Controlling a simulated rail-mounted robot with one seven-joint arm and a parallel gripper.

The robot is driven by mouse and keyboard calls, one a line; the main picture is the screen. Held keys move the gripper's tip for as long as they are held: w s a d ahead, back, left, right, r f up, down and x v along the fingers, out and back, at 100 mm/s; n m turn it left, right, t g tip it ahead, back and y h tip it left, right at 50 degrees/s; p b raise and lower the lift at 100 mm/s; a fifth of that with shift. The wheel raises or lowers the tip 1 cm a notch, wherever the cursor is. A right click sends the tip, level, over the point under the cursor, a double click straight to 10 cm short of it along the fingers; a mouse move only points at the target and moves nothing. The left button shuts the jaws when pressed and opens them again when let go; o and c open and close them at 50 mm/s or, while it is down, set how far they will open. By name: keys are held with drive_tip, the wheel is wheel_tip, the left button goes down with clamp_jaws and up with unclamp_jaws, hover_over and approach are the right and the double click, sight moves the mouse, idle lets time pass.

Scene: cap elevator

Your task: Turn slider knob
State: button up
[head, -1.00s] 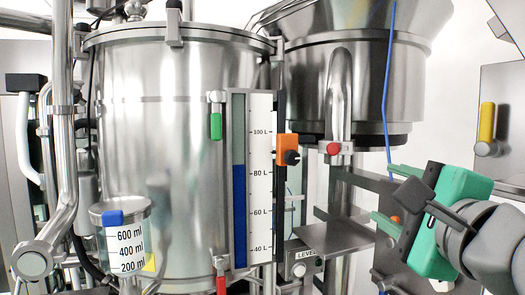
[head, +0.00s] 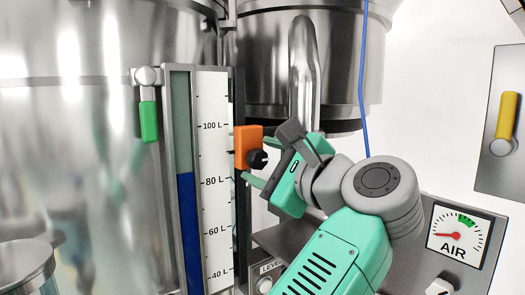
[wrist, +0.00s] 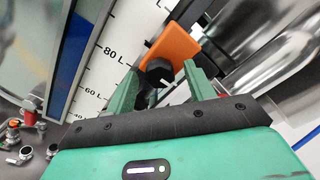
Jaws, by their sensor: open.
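The slider is an orange block (head: 247,142) on the dark rail to the right of the level scale, a little above the 80 L mark. Its black knob (head: 257,159) sticks out from the block's lower right. My gripper (head: 263,165) is at the knob, coming from the right. In the wrist view, the orange block (wrist: 174,48) and the black knob (wrist: 159,73) lie ahead, with the knob between the two green fingers of my open gripper (wrist: 160,78). Gaps show on both sides of the knob. I cannot tell whether the fingers reach past its face.
The white scale (head: 212,150) and blue level tube (head: 188,230) stand just left of the slider. A green-handled valve (head: 148,120) is farther left. A steel pipe (head: 304,70) and a blue cable (head: 362,90) hang behind my gripper. An AIR gauge (head: 458,237) is at lower right.

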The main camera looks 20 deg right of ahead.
drive_tip(key=shift+w, duration=0.35)
drive_tip(key=shift+c, duration=0.4)
drive_tip(key=c, duration=0.9)
drive_tip(key=shift+f, duration=0.1)
